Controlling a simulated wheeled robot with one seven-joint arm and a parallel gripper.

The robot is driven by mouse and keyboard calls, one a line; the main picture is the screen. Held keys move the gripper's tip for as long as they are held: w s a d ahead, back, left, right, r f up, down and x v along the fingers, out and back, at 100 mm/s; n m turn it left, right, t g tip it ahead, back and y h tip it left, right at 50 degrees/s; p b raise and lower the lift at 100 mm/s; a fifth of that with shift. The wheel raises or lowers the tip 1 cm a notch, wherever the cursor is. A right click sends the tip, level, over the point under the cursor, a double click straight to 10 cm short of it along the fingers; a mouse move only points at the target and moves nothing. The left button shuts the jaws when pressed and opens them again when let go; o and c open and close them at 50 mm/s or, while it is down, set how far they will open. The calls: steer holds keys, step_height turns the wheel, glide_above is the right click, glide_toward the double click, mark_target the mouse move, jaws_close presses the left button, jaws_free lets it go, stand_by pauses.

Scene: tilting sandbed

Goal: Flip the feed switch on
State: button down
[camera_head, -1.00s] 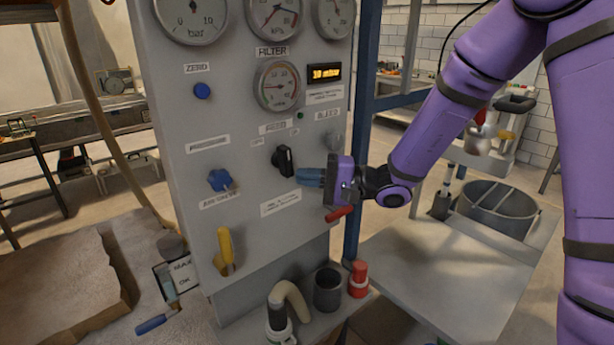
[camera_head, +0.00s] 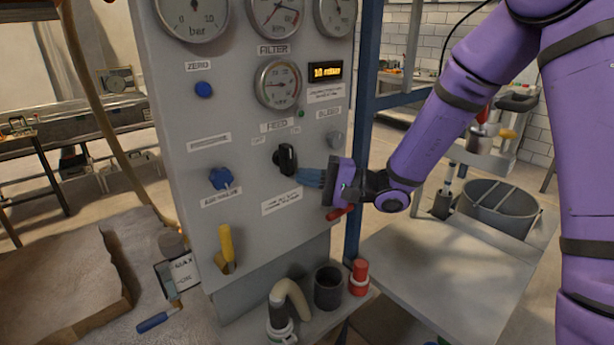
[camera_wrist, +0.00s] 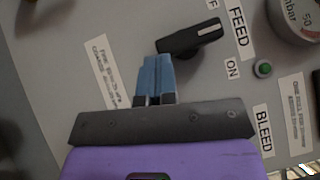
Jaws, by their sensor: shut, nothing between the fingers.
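The feed switch (camera_head: 286,159) is a black rotary knob on the grey panel, under the FEED label (camera_head: 274,126). It also shows in the wrist view (camera_wrist: 190,38), with a white line at the end of its bar pointing towards the upper right. An ON label (camera_wrist: 232,68) lies beside it; the OFF label is partly hidden by the knob. My gripper (camera_head: 302,176) is shut and empty, its blue fingers just right of and below the knob. In the wrist view the fingertips (camera_wrist: 157,58) are at the knob's lower edge; I cannot tell whether they touch it.
A green lamp (camera_wrist: 263,69) is near the ON label. A blue regulator knob (camera_head: 221,178), a yellow lever (camera_head: 226,246) and a red-handled valve (camera_head: 340,212) are on the panel. A small bleed knob (camera_head: 334,140) is above my gripper. Gauges line the panel's top.

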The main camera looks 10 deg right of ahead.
steer(key=shift+s+a+f+m+t+y, duration=0.15)
steer(key=shift+a+m+t+y, duration=0.15)
steer(key=shift+m, duration=0.25)
steer(key=shift+s+a+f+m+t+y, duration=0.1)
steer(key=shift+m+t+y, duration=0.1)
steer(key=shift+m+y, duration=0.3)
stand_by(1.7)
steer(key=shift+s+a+f, duration=0.2)
steer(key=shift+a, duration=0.1)
stand_by(1.9)
steer(key=w+v, duration=0.2)
steer(key=v, duration=1.1)
steer(key=shift+w+d+f, duration=0.2)
steer(key=shift+w+f, duration=0.1)
steer(key=shift+w, duration=0.05)
